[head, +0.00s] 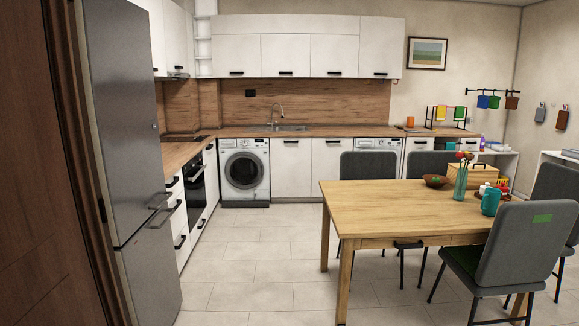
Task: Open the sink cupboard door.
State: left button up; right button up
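The sink (290,128) is set in the wooden worktop along the back wall, with a curved tap (277,113) behind it. The white cupboard door (291,172) directly below the sink looks shut and flush with its neighbours. Its dark bar handle (290,141) runs across near the top edge. A similar white door (332,165) with a dark handle is just to its right. The whole front is far across the room from me. Neither of my grippers shows in this view.
A washing machine (244,170) stands left of the sink cupboard. A grey fridge (130,150) stands close at left. A wooden table (420,205) with grey chairs (510,245) fills the right. Tiled floor (250,255) is clear between them.

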aim_at(291, 157)
jog(key=i+u, duration=0.25)
jog(key=i, duration=0.25)
jog(key=i+j, duration=0.1)
jog(key=i, duration=1.6)
jog(key=i+j+z, duration=0.1)
jog(key=i+z, duration=0.15)
jog(key=i, duration=3.05)
jog(key=i+z, duration=0.15)
jog(key=i, duration=1.5)
jog(key=i+l+z, duration=0.15)
jog(key=i+z, duration=0.2)
jog(key=i, duration=0.2)
jog(key=i+z, duration=0.4)
jog(key=i, duration=0.2)
jog(key=i+j+z, duration=0.2)
jog(key=i+z, duration=0.15)
jog(key=i, duration=0.2)
